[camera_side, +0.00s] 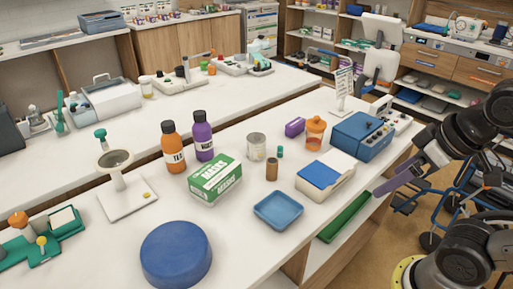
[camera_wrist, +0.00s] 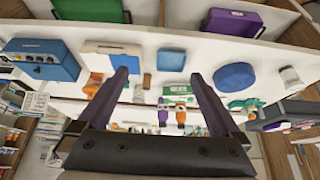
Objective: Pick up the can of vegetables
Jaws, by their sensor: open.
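A silver-grey can with a pale label (camera_side: 257,147) stands upright on the white counter in the side view. It is behind a small brown bottle (camera_side: 272,169) and to the right of the green and white masks box (camera_side: 215,178). In the side view my gripper (camera_side: 385,188) is at the right, beyond the counter's edge, well apart from the can.
Around the can stand orange and purple bottles (camera_side: 204,137), an orange jar (camera_side: 315,132) and a purple block (camera_side: 295,127). A blue tray (camera_side: 278,211), a white tray with a blue pad (camera_side: 320,175) and a blue device (camera_side: 361,137) are nearer my arm. Bare counter shows between them.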

